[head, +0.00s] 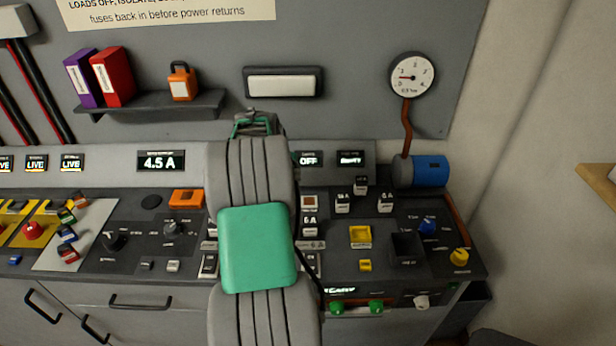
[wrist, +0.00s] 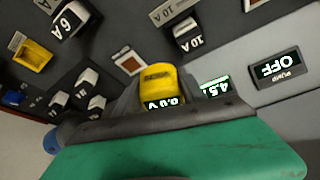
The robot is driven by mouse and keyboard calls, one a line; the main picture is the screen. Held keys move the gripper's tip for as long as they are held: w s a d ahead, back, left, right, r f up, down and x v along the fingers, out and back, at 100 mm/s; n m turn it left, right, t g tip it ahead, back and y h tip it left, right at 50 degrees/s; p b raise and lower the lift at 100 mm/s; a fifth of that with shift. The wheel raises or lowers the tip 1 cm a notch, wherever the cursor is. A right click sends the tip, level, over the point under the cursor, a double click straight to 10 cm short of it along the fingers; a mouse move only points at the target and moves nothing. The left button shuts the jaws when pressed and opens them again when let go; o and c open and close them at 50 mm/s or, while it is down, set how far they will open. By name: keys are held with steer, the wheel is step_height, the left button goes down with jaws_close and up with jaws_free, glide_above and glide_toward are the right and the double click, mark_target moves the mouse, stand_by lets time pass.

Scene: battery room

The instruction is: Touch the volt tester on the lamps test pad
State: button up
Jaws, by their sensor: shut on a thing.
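The volt tester (wrist: 158,82) is a yellow block with a small dark display reading 0.0 V, upside down in the wrist view. My gripper (wrist: 165,102) is shut on it. In the head view my arm hides the tester and the fingertips. A small brown square pad with a pale frame (wrist: 128,62) lies on the dark panel just beyond the tester, apart from it in the picture. It also shows in the head view (head: 309,202), right beside my arm. I cannot read its label, so I cannot tell whether it is the lamps test pad.
White fuses (head: 342,203) and a yellow square frame (head: 360,236) stand right of my arm. A blue cylinder (head: 431,171) sits at the panel's right end. An OFF display (wrist: 276,67) is on the upright face behind. A shelf (head: 150,106) hangs at the back left.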

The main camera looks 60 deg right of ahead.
steer(key=m, duration=0.2)
glide_above(310, 200)
steer(key=f, duration=0.2)
steer(key=shift+g, duration=0.4)
steer(key=shift+a+f+b, duration=0.2)
steer(key=shift+f+b, duration=0.5)
steer(key=shift+f, duration=0.75)
steer(key=shift+a+f+b, duration=0.2)
steer(key=shift+f+b, duration=0.5)
steer(key=shift+f, duration=0.7)
steer(key=shift+a+f, duration=0.1)
steer(key=shift+f, duration=0.1)
steer(key=shift+r, duration=0.15)
steer(key=shift+a+f+b, duration=0.15)
steer(key=shift+f+b, duration=0.55)
steer(key=shift+b, duration=0.1)
step_height(310, 200, up, 7)
steer(key=p, duration=0.3)
steer(key=shift+r, duration=0.1)
